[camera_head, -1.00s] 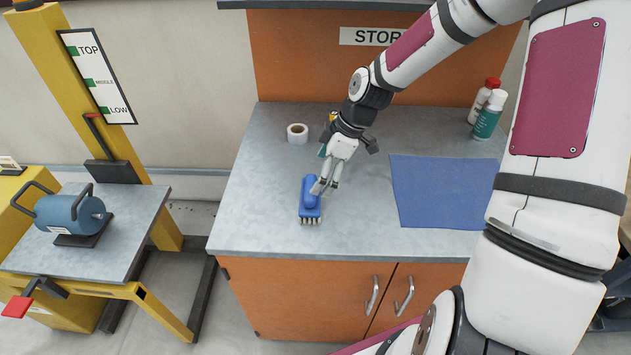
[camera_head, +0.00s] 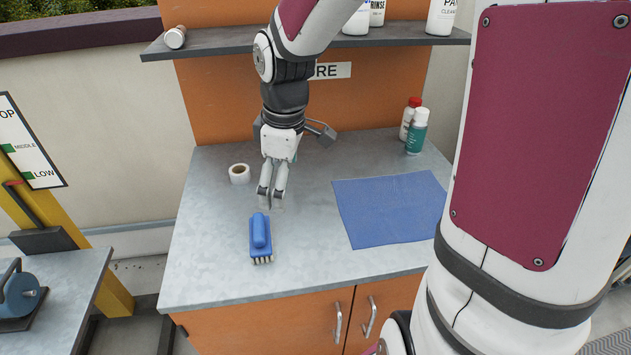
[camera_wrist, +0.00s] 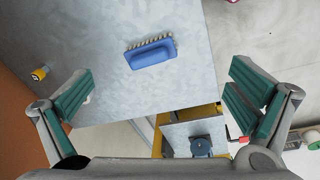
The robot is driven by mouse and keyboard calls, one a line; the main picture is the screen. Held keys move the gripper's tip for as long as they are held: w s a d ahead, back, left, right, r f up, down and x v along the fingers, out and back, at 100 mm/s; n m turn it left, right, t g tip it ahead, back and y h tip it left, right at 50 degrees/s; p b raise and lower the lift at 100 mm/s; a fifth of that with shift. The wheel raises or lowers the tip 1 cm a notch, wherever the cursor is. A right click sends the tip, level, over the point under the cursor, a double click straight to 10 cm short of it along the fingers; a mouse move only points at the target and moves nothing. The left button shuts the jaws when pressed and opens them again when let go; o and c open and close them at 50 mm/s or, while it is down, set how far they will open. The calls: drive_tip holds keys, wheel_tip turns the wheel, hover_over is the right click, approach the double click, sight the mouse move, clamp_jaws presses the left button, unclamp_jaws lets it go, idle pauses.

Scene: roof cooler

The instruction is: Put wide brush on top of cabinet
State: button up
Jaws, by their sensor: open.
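The wide brush (camera_head: 260,232) is blue with pale bristles along one edge. It lies on the grey cabinet top (camera_head: 200,270) near its front left. It also shows in the wrist view (camera_wrist: 151,53), ahead of the fingers and apart from them. My gripper (camera_head: 270,204) points down above the cabinet top, just behind the brush in the head view. In the wrist view its green-padded fingers (camera_wrist: 160,100) are spread wide with nothing between them.
A blue mat (camera_head: 390,208) lies right of the brush. A white tape roll (camera_head: 239,173) sits behind it to the left. A green bottle (camera_head: 417,132) and a red-capped bottle (camera_head: 409,118) stand at the back right. A shelf (camera_head: 215,42) hangs above. A side table (camera_head: 60,300) stands left.

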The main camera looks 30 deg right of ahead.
drive_tip(key=s+a+r+m+t, duration=0.3)
drive_tip(key=s+r+m, duration=0.6)
drive_tip(key=s, duration=0.7)
wheel_tip(320, 180, up, 3)
drive_tip(key=shift+s+r+t, duration=0.15)
drive_tip(key=shift+s+t, duration=0.25)
